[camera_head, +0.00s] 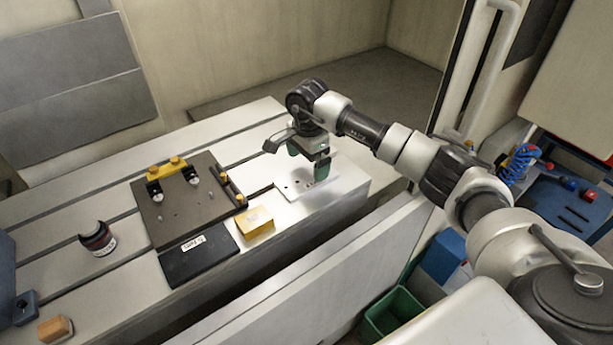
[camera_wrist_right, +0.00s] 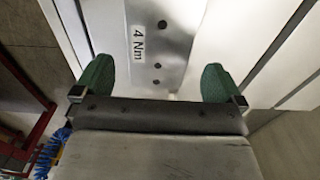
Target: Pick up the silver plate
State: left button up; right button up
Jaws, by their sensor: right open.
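The silver plate (camera_head: 297,200) lies flat on the grooved machine table, near its right end, in the head view. In the right wrist view the plate (camera_wrist_right: 175,40) shows several dark holes and a "4 Nm" label. My right gripper (camera_head: 312,172) is above the plate in the head view, pointing down. In the right wrist view its two green fingertips (camera_wrist_right: 156,82) are wide apart, with the plate between and beyond them and nothing held. Whether the fingers touch the plate cannot be told. My left gripper is not in view.
A dark mould base (camera_head: 180,218) with yellow clamps sits left of the plate. A black labelled case (camera_head: 198,254) and a yellow box (camera_head: 254,222) are in front. A green bin (camera_head: 391,317) is below.

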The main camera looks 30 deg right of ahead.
aim_at(307, 177)
jog(key=shift+a+f+p, duration=0.15)
jog(key=shift+f+p, duration=0.45)
jog(key=shift+f, duration=1.6)
jog(key=shift+c, duration=0.3)
jog(key=shift+r, duration=0.1)
jog(key=c, duration=1)
